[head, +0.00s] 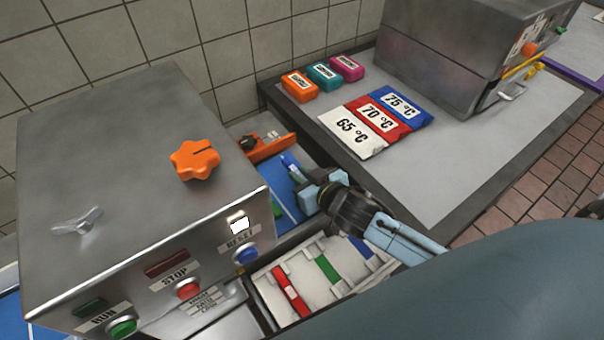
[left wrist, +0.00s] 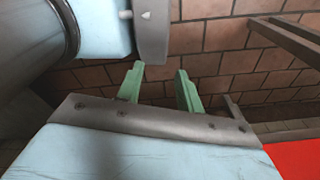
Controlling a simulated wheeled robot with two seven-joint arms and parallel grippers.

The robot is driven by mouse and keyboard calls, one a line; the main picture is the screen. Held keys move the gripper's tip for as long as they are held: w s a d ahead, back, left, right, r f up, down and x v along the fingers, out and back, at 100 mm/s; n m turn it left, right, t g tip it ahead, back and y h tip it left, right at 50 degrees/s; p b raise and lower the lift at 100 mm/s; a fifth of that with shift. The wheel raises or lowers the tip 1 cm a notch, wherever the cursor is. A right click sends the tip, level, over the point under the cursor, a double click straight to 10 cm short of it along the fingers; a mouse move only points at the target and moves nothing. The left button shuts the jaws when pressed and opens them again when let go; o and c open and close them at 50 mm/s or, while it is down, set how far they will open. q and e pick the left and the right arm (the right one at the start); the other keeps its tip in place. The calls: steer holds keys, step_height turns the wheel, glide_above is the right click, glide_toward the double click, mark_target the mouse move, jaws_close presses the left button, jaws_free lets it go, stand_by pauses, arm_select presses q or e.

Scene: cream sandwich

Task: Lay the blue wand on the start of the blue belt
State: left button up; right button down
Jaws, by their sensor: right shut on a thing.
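The blue wand (head: 290,164), with a pale band, shows just past the fingers of my right gripper (head: 308,190). My right gripper is shut on it, over the blue belt (head: 284,202) beside the steel machine; its fingers hide part of the wand. I cannot tell whether the wand touches the belt. My left gripper (left wrist: 158,88) shows in the left wrist view with its green fingertips apart and nothing between them, above a brick-tiled floor. It is not seen in the head view.
The steel machine (head: 130,160) with an orange knob (head: 195,160) stands left of the belt. An orange bracket (head: 268,148) stands at the belt's far end. A white rack (head: 315,252) with red, green and blue strips is in front. A side table (head: 450,150) holds temperature cards.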

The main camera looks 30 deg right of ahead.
steer(key=shift+s+f, duration=0.1)
steer(key=shift+f, duration=0.1)
steer(key=c, duration=1.4)
jaws_free()
steer(key=shift+f, duration=0.15)
steer(key=shift+r, duration=0.3)
steer(key=v, duration=0.4)
steer(key=p+v, duration=0.1)
steer(key=v, duration=0.7)
steer(key=shift+r, duration=0.35)
